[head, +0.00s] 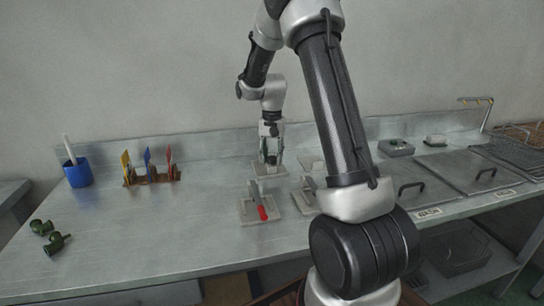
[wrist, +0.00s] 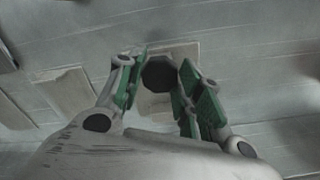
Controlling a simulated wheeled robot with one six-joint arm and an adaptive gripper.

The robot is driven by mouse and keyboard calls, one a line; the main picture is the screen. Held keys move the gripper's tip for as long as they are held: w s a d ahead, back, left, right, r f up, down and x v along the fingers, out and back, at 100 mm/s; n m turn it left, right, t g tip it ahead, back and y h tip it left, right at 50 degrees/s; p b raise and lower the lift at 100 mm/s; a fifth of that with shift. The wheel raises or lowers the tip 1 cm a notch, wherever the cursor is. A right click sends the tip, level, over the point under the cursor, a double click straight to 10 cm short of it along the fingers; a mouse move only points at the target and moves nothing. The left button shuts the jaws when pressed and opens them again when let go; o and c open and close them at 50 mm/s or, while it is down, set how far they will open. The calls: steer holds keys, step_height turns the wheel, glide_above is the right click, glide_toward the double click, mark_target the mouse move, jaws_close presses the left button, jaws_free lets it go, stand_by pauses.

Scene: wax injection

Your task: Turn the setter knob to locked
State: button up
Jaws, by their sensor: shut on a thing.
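The setter knob (wrist: 158,74) is a dark, many-sided knob between my gripper's green finger pads in the wrist view. Its pale base plate (wrist: 178,52) lies on the steel bench beneath it. My gripper (wrist: 160,85) is shut on the knob, with a pad on either side. In the head view my gripper (head: 270,148) points straight down over the pale plate (head: 268,170) near the back of the bench. The fingers hide the knob there. I cannot read any locked mark.
A plate with a red handle (head: 262,213) stands in front, with more pale fixtures to its right, partly behind my arm. A blue cup (head: 77,172), a rack of coloured tools (head: 150,172) and green parts (head: 50,237) are at left. Lidded bins (head: 465,168) are at right.

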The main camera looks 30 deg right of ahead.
mark_target(272, 158)
steer(key=shift+m, duration=1.9)
steer(key=o, duration=1)
steer(key=shift+o, duration=0.2)
step_height(272, 158, up, 12)
